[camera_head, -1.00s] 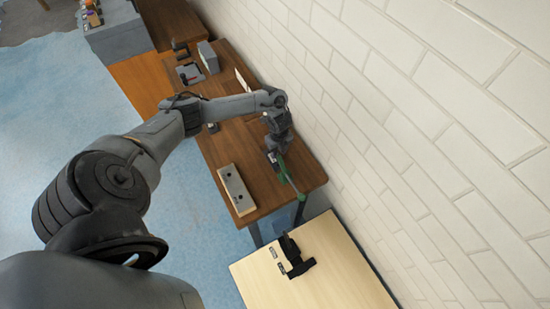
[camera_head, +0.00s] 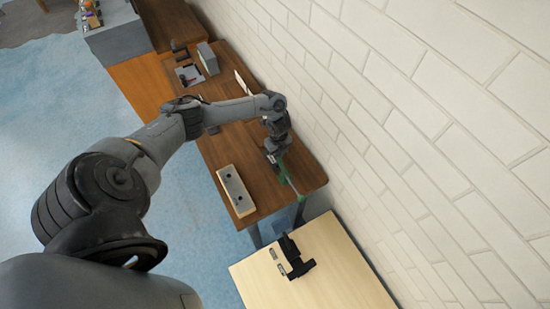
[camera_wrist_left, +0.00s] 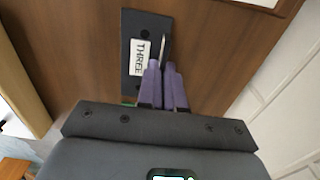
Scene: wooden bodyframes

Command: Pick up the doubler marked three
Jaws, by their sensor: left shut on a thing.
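The doubler marked three (camera_wrist_left: 140,55) is a dark plate with a white label reading THREE, lying on the brown wooden table (camera_wrist_left: 85,45) in the left wrist view. A thin upright piece rises from its right part. My left gripper (camera_wrist_left: 165,66) has purple fingers and is shut on that upright piece, over the plate's right side. In the head view my left gripper (camera_head: 273,158) is at the brown table's near end, close to the wall, and the doubler cannot be made out there. My right gripper is not in view.
A green tool with a rod (camera_head: 286,173) is beside my left gripper. A pale block with dark spots (camera_head: 236,190) lies left of it on the table. A light wooden table (camera_head: 320,280) in front carries a black object (camera_head: 294,260). A white brick wall (camera_head: 420,130) borders the right.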

